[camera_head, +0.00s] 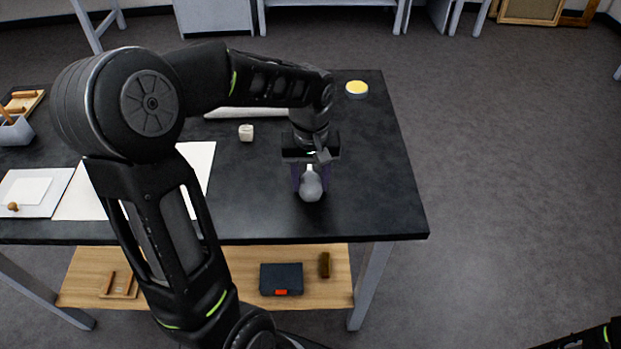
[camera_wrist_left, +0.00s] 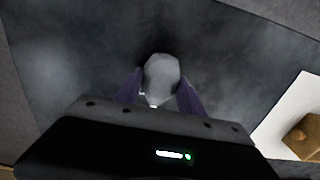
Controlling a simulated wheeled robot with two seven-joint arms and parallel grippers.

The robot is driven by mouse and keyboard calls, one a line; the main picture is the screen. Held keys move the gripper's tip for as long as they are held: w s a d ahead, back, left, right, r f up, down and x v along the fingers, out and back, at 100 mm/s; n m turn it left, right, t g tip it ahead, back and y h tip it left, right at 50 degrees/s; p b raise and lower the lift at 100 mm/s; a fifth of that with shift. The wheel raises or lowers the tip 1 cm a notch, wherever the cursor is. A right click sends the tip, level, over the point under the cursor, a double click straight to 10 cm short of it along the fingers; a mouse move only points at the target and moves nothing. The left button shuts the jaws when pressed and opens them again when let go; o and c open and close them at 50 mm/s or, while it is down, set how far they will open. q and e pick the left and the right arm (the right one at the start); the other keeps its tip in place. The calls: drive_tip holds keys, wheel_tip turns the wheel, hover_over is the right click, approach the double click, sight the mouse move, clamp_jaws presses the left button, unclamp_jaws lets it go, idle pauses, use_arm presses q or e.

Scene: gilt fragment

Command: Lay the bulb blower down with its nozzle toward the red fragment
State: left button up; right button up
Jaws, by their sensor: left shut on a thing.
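The grey bulb blower (camera_head: 311,186) is between the purple fingers of my left gripper (camera_head: 310,180), over the near right part of the black table (camera_head: 375,205). The left gripper is shut on it from above. The wrist view shows the grey bulb (camera_wrist_left: 162,78) between both fingers of the left gripper (camera_wrist_left: 160,88). I cannot tell which way its nozzle points, or whether it touches the tabletop. I cannot make out a red fragment; my left arm covers part of the table. My right gripper is out of view.
A small pale cup (camera_head: 246,132) and a yellow-topped round tin (camera_head: 357,88) stand farther back. White sheets (camera_head: 75,200) lie to the left. A dark box (camera_head: 281,279) is on the lower wooden shelf. The table's right side is mostly clear.

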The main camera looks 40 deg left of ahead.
use_arm(q)
drive_tip(key=shift+f, duration=0.25)
drive_tip(key=o, duration=1.4)
drive_tip(key=shift+r, duration=0.1)
wheel_tip(320, 180, up, 12)
drive_tip(key=shift+r, duration=0.2)
